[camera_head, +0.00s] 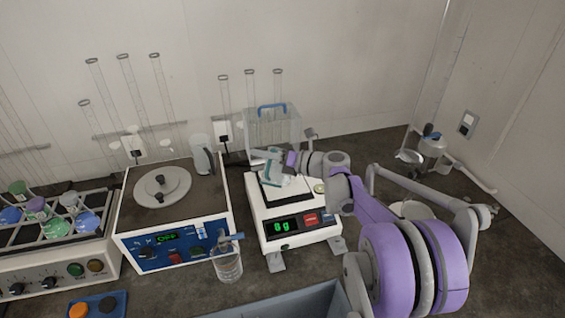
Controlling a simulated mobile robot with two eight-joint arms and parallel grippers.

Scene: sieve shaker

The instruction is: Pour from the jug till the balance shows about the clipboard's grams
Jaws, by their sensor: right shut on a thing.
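The balance (297,238) stands in the middle of the bench, with a dark pan area (268,193) on top. Its green display (282,226) shows one digit and "g"; it looks like 0 or 8. My right gripper (284,160) is shut on a small pale teal thing (272,161), which looks like the jug, above the pan. Its exact tilt and contents are too small to tell. Something white lies just below it on the pan; I cannot tell whether they touch. No stream is visible. I see no clipboard in this view. My left gripper is not in view.
A shaker (172,243) with a round lid stands left of the balance, with a clear vessel behind. A clear beaker (227,265) stands in front. A tube rack (50,232) is far left. A grey bin edge (290,298) lies at the front. Glassware (432,145) stands back right.

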